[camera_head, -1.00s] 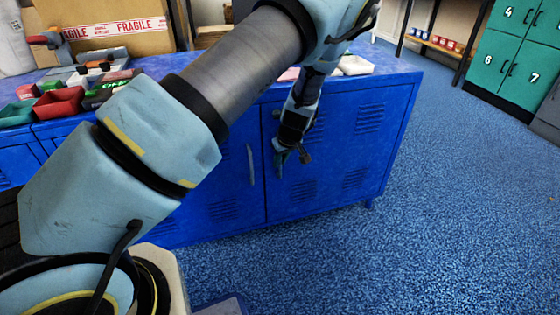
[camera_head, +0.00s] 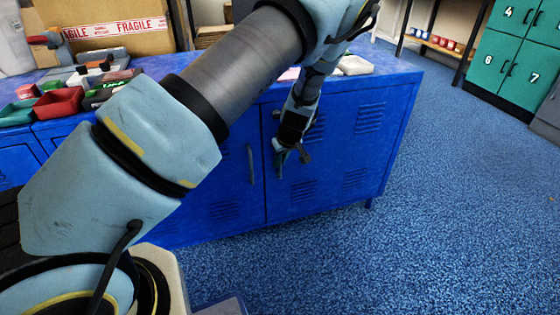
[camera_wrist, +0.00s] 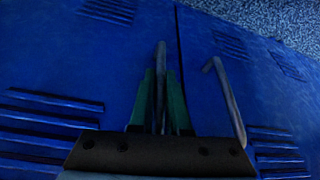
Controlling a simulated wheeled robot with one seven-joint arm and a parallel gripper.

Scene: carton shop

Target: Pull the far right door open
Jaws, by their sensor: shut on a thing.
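The far right door (camera_head: 345,165) is the right-hand blue door of the metal cabinet. It looks shut, flush with its neighbour. My gripper (camera_head: 281,158) is at the handle near this door's left edge. In the wrist view, the green fingers of my gripper (camera_wrist: 161,105) are closed around the grey bar handle (camera_wrist: 160,60), whose end sticks out beyond them. The seam between the doors (camera_wrist: 181,45) runs just right of it there. My gripper hides most of the handle in the head view.
The neighbouring door's handle (camera_head: 250,165) is close to my gripper and also shows in the wrist view (camera_wrist: 226,100). Red bins (camera_head: 60,102) and other items lie on the cabinet top at left. Blue carpet (camera_head: 440,220) in front and right is clear. Green lockers (camera_head: 515,60) stand far right.

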